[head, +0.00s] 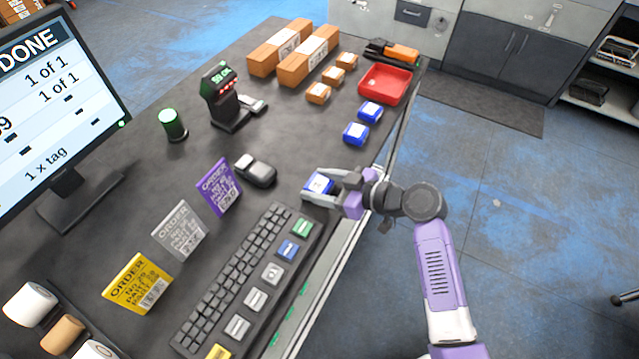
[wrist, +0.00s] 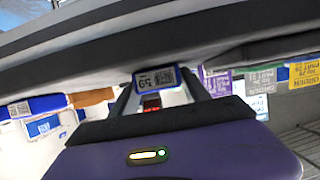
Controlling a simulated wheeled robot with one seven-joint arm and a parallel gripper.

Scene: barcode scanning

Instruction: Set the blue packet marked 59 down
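The blue packet marked 59 (head: 318,183) is at the table's front edge, right of the keyboard's far end, with its white label facing up. In the wrist view, the packet (wrist: 156,78) shows its label upside down between the two fingers. My gripper (head: 327,187) reaches in from the right with a finger on either side of the packet and appears shut on it. In the wrist view, my gripper (wrist: 158,88) fills the lower middle. I cannot tell whether the packet's underside touches the dark tabletop (head: 290,140).
Two blue packets (head: 356,133) and a red tray (head: 385,84) are farther back. A scanner (head: 222,95) stands on the table. The monitor (head: 55,110) reads DONE. Bare tabletop lies beyond the packet.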

